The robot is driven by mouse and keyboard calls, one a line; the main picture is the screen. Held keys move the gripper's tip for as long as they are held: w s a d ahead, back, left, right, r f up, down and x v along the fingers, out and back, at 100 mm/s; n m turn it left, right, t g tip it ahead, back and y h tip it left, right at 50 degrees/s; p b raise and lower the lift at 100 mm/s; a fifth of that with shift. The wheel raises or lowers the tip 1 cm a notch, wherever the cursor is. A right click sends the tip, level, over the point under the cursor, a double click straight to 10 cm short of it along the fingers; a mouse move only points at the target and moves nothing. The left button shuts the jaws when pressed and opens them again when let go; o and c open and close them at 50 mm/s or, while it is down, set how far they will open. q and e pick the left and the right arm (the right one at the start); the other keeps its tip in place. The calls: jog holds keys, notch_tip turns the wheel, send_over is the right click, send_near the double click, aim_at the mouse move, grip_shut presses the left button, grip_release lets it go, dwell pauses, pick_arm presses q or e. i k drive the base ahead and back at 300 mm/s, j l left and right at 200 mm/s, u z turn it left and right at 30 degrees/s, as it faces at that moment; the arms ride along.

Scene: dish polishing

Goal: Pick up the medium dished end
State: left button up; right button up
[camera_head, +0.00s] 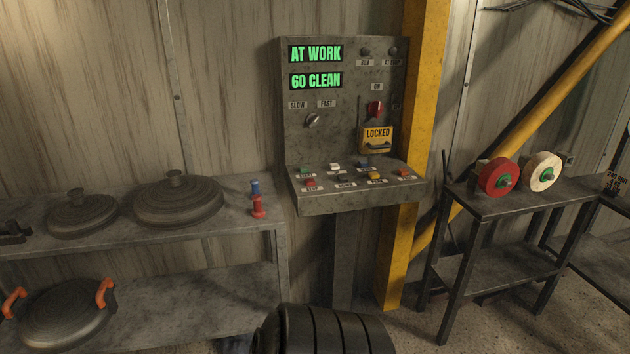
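Three round, dished metal pieces stand on the grey shelf unit at the left. A smaller dished end (83,216) with a knob on top sits on the upper shelf. A larger dished end (178,203), also knobbed, sits to its right. A third dished end (64,317) with two orange handles lies on the lower shelf. No label marks which one is the medium one. Neither of my grippers shows in this view.
A control panel (345,190) reads "AT WORK" and "60 CLEAN". Blue and red small items (257,200) stand near the shelf's right end. A dark ribbed cylinder (330,330) fills the bottom centre. A stand (515,203) at right holds red and white wheels.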

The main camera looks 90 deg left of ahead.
aim_at(176, 202)
jog(key=u, duration=2.15)
jog(key=l+u, duration=0.1)
jog(key=u, duration=1.35)
jog(key=i+l+u, duration=0.1)
jog(key=i+l, duration=0.05)
jog(key=i, duration=0.1)
